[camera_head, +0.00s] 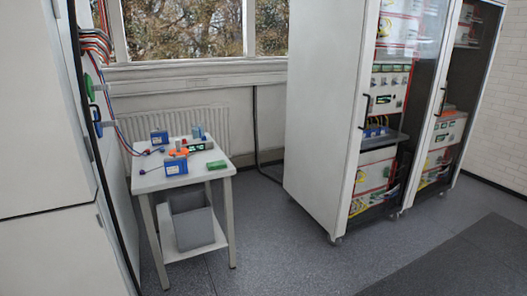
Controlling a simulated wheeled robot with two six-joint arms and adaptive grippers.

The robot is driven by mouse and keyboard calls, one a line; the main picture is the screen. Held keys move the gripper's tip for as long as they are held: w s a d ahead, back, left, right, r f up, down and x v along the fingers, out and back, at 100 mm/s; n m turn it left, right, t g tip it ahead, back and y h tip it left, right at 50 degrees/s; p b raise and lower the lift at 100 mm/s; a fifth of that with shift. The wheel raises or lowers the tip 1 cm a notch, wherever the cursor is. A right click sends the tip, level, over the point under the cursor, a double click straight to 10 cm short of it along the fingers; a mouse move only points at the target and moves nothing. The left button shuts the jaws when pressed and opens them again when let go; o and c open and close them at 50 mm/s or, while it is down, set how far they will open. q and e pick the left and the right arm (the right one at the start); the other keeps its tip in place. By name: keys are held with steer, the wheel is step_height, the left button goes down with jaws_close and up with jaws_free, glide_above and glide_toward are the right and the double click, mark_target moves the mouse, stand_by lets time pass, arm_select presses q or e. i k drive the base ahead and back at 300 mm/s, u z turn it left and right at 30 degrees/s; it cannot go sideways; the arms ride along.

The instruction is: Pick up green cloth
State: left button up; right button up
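A small flat green item (217,165), which looks like the folded green cloth, lies near the right edge of the small white table (200,182). It is too small to make out its folds. It sits apart from the blue boxes on the same table top. Neither my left gripper nor my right gripper shows in the head view.
The table also holds blue battery boxes (176,166), an orange item (178,152) and a dark device with green marks (197,146). A grey bin (192,226) stands on its lower shelf. Tall cabinets (322,110) stand right; grey floor (290,255) in front is clear.

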mark_target(220, 165)
steer(key=z, duration=0.2)
steer(key=i, duration=2)
steer(key=u, duration=0.85)
steer(key=i, duration=1.5)
steer(key=u, duration=0.65)
